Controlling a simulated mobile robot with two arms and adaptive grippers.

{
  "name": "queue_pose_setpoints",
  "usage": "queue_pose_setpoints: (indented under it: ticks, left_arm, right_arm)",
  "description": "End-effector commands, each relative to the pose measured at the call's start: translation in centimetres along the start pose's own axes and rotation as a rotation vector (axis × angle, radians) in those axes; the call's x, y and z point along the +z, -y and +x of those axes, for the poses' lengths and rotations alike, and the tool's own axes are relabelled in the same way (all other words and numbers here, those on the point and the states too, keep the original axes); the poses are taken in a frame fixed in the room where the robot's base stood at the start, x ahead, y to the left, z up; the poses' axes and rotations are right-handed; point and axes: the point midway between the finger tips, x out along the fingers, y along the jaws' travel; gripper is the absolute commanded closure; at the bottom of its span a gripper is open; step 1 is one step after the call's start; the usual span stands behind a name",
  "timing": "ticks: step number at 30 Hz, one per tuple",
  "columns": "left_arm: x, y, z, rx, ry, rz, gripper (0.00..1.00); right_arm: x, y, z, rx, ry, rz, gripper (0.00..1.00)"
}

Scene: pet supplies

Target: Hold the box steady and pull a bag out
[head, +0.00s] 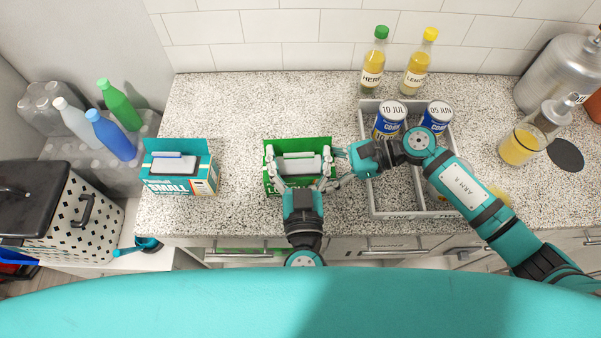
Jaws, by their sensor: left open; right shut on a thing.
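A green box (326,144) stands open on the counter in the middle of the head view. A whitish-grey bag roll (299,165) shows in its opening. My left gripper (299,164) is over the box from the front, open, with one finger on each side of the roll. My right gripper (332,169) comes from the right and is shut at the box's right side, seemingly on its wall; the exact contact is hard to see. The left hand hides much of the box's front. A teal box marked SMALL (180,183) with a similar roll stands to the left.
A grey divided tray (410,212) with labelled cans (390,121) lies to the right, partly under my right arm. Two bottles (372,65) stand behind it. A dispenser jar (521,146) is at the far right. Counter between the two boxes is clear.

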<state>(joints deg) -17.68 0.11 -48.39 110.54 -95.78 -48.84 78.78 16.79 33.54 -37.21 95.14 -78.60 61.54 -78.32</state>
Motion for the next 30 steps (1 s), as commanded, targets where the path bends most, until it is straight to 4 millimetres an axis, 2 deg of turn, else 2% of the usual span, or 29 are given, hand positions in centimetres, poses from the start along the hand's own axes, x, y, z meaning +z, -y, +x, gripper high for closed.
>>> queue_pose_setpoints:
  ticks: [4,12,27,29,30]
  left_arm:
    - [-0.04,-0.05,0.74,0.001,0.0,-0.001,0.15]
    - [-0.03,-0.04,0.83,0.001,0.0,-0.001,0.15]
    - [-0.03,-0.03,0.8,0.001,0.0,-0.001,0.81]
    - [-0.04,-0.02,0.82,0.001,0.0,-0.001,0.84]
    - [-0.04,-0.02,0.81,0.001,0.0,-0.001,0.9]
  right_arm:
    - [0.04,0.01,0.0,0.0,0.001,0.0,0.97]
    - [0.04,0.01,0.0,0.0,0.001,0.0,0.97]
    - [0.04,0.01,0.0,0.0,0.001,0.0,0.97]
    - [0.04,0.02,0.0,0.0,0.001,0.0,0.97]
    - [0.03,0.02,-0.01,-0.001,0.001,0.0,0.97]
